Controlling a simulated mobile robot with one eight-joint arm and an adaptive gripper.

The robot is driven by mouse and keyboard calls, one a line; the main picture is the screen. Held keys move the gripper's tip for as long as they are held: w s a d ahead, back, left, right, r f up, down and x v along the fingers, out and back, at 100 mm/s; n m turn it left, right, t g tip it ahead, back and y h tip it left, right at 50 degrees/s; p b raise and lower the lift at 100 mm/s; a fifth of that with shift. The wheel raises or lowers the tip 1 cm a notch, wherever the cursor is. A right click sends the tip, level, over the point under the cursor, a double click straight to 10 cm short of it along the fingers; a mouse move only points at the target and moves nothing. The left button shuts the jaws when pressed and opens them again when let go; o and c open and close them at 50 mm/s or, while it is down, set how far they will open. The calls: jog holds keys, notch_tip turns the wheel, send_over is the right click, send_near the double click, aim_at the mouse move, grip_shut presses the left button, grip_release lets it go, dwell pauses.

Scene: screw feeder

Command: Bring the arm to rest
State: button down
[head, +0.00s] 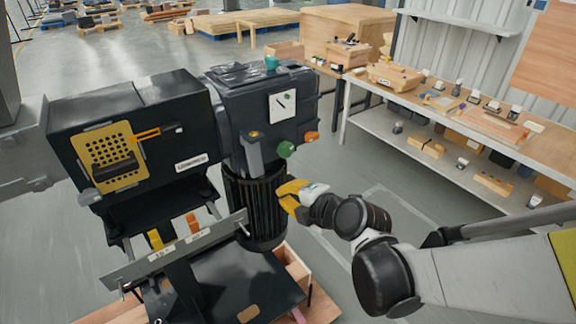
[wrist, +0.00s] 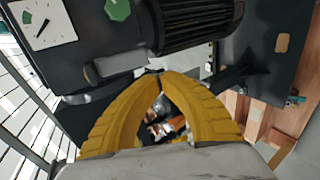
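My gripper (head: 284,190) has yellow fingers and is at the front right of the black ribbed cylinder (head: 252,208) of the black machine (head: 150,112). I cannot tell from the head view whether it touches the cylinder. In the wrist view, the two yellow fingers of my gripper (wrist: 162,74) come together at their tips, and no held thing shows there. Between the fingers below the tips, a small cluttered patch of background shows. The ribbed cylinder also shows beyond the tips in the wrist view (wrist: 195,22). My arm reaches in from the right in the head view.
The machine carries a white dial (head: 283,105), a green knob (head: 286,149), an orange knob (head: 311,137) and a yellow perforated panel (head: 107,150). A wooden workbench (head: 470,112) with parts stands at the back right. Grey floor (head: 345,190) lies open between machine and bench.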

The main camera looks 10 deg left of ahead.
jog(key=shift+s+d, duration=0.2)
dwell(0.4)
jog(key=s+d+r+m+h, duration=0.1)
jog(key=s+d+m+h, duration=0.2)
jog(key=d+m, duration=0.6)
jog(key=s+d+r+m+h, duration=0.1)
jog(key=s+d+m+h, duration=0.2)
jog(key=s+d+m, duration=0.3)
jog(key=s+d+r+m+g+h, duration=0.1)
jog(key=s+d+m+h, duration=0.2)
jog(key=d+m, duration=0.9)
jog(key=s+d, duration=0.2)
jog(key=d, duration=0.3)
jog(key=shift+s+d+r+m, duration=0.2)
jog(key=shift+s+r+m, duration=0.1)
jog(key=shift+s+m, duration=0.1)
